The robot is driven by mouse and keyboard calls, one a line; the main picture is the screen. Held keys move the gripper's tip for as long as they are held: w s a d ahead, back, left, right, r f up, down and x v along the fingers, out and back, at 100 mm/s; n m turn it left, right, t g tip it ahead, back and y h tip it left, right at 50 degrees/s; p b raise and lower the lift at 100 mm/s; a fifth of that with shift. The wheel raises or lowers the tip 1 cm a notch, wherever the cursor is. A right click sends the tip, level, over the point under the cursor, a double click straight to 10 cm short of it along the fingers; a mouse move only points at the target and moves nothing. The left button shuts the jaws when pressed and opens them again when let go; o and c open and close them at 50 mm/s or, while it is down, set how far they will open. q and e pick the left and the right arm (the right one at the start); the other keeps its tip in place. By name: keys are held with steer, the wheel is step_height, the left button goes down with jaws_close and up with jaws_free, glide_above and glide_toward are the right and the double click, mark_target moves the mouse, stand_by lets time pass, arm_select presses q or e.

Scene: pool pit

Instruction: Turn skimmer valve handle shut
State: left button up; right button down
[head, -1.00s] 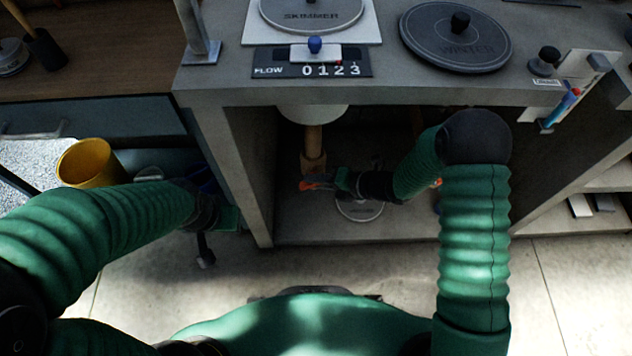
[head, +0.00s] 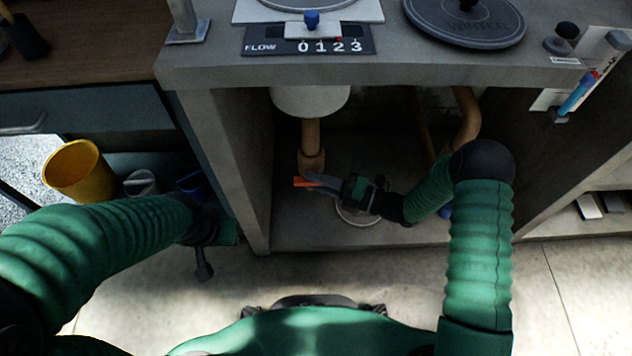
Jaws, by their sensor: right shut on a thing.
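The skimmer valve handle (head: 303,182) is a small orange-red lever at the foot of a tan vertical pipe (head: 311,136), inside the open bay under the counter. Its visible part points left. My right gripper (head: 314,181) reaches into the bay from the right and is shut on the handle. Its fingers hide part of the handle and valve body. My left gripper (head: 204,262) hangs low at left, outside the bay and away from the valve. Its fingers are too small and dark to tell whether they are open.
A white skimmer bowl (head: 311,98) hangs above the pipe. A pale round disc (head: 358,217) lies on the bay floor under my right gripper. Another tan pipe (head: 465,120) stands at right. A yellow bucket (head: 77,172) is at left. The counter edge (head: 400,77) overhangs the bay.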

steer(key=shift+d+f, duration=0.15)
steer(key=shift+f, duration=0.05)
steer(key=c, duration=1.2)
jaws_free()
steer(key=shift+w, duration=0.1)
steer(key=shift+c, duration=0.2)
steer(key=shift+r, duration=0.1)
steer(key=p+v, duration=0.5)
steer(key=v, duration=1.2)
steer(key=shift+p, duration=0.3)
